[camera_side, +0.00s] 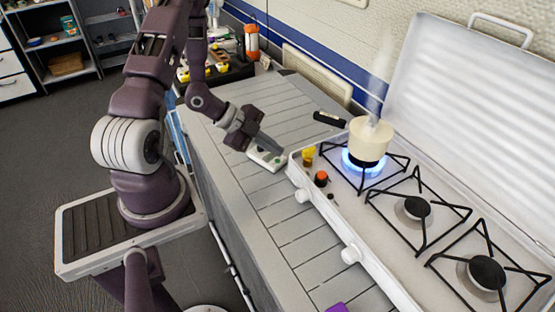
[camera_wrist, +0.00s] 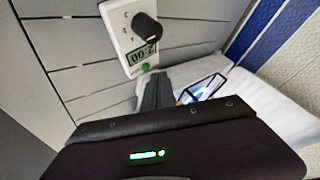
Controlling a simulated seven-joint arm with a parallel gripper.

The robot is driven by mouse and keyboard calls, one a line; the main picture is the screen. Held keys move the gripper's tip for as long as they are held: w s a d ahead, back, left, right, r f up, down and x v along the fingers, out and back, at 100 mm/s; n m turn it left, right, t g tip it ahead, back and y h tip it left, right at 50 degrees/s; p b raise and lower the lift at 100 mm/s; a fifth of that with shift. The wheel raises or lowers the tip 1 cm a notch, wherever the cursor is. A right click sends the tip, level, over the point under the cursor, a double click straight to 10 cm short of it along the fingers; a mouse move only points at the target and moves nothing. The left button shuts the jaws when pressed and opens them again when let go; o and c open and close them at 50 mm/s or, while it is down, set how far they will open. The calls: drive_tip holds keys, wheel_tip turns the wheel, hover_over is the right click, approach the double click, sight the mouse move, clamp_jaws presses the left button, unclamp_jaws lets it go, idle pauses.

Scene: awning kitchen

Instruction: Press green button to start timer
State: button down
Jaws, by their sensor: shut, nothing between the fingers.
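The timer (camera_side: 265,160) is a small white box lying on the slatted counter, close to the left end of the stove. In the wrist view the timer (camera_wrist: 117,22) shows a black knob (camera_wrist: 147,27), a display (camera_wrist: 142,53) that looks like 2:00 upside down, and a green button (camera_wrist: 145,67) at its near end. My gripper (camera_side: 279,149) is shut and empty, pointing down at the timer. In the wrist view the fingertips of my gripper (camera_wrist: 155,76) are just below the green button, very close to it. I cannot tell whether they touch.
A white gas stove (camera_side: 349,254) stands right of the timer. A steaming cream pot (camera_side: 369,142) sits over a lit blue flame on its back burner. Small yellow and orange-topped jars (camera_side: 321,179) stand on the stove's left edge. The front counter (camera_side: 285,232) is mostly clear.

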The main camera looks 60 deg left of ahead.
sight(274, 161)
drive_tip(key=shift+f, duration=0.1)
idle(0.7)
drive_tip(key=shift+f, duration=0.3)
drive_tip(key=shift+f, duration=0.35)
idle(0.5)
drive_tip(key=shift+r, duration=0.75)
drive_tip(key=shift+r, duration=2.55)
